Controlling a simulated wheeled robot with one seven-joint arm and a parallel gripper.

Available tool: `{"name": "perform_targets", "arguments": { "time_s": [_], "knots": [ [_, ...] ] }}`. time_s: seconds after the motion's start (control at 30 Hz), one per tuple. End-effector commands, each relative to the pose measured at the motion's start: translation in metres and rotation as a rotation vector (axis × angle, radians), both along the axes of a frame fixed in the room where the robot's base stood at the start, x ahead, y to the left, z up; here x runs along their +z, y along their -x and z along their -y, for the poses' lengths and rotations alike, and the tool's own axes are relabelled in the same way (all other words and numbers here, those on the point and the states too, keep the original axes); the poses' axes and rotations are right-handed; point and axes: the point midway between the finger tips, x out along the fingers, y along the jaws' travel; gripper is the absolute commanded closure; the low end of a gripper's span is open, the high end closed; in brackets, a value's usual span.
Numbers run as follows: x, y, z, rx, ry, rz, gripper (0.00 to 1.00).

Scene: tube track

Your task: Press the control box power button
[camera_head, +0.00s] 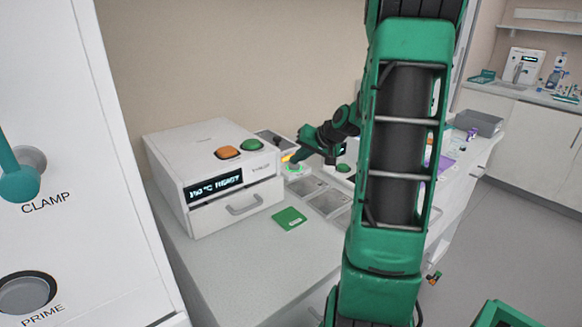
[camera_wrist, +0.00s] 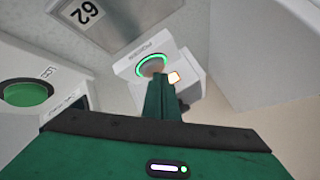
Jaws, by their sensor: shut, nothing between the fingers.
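The control box (camera_wrist: 183,55) is a small white box with lettering that appears to read POWER. Its power button (camera_wrist: 152,66) has a lit green ring, and a pale glowing lamp (camera_wrist: 174,78) sits beside it. In the head view the small box (camera_head: 296,174) stands on the bench behind the white oven-like machine's right side, partly hidden by my gripper. My gripper (camera_head: 291,159) is shut and empty, pointing at the box. In the wrist view its fingers (camera_wrist: 158,78) overlap the button's lower part; I cannot tell whether they touch it.
A white machine (camera_head: 213,163) with a READY display, orange button (camera_head: 227,152) and green button (camera_head: 251,145) stands left of the gripper. Metal trays (camera_head: 328,203) lie in front of the box. A green card (camera_head: 289,219) lies on the bench. A tall white cabinet (camera_head: 85,120) stands near left.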

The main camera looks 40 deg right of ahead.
Motion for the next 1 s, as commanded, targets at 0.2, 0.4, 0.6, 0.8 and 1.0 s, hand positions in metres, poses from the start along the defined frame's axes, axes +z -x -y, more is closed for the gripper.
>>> {"name": "perform_targets", "arguments": {
  "time_s": [0.2,0.4,0.6,0.8,1.0],
  "knots": [
    [-0.003,0.000,0.000,0.000,-0.001,-0.001,1.00],
    [-0.002,0.000,0.000,0.001,0.000,-0.001,1.00],
    [0.005,0.000,0.000,0.001,0.000,-0.001,1.00],
    [0.015,0.000,-0.001,0.000,0.000,0.000,1.00],
    [0.017,0.000,-0.001,0.001,0.000,-0.001,1.00]
  ]
}}
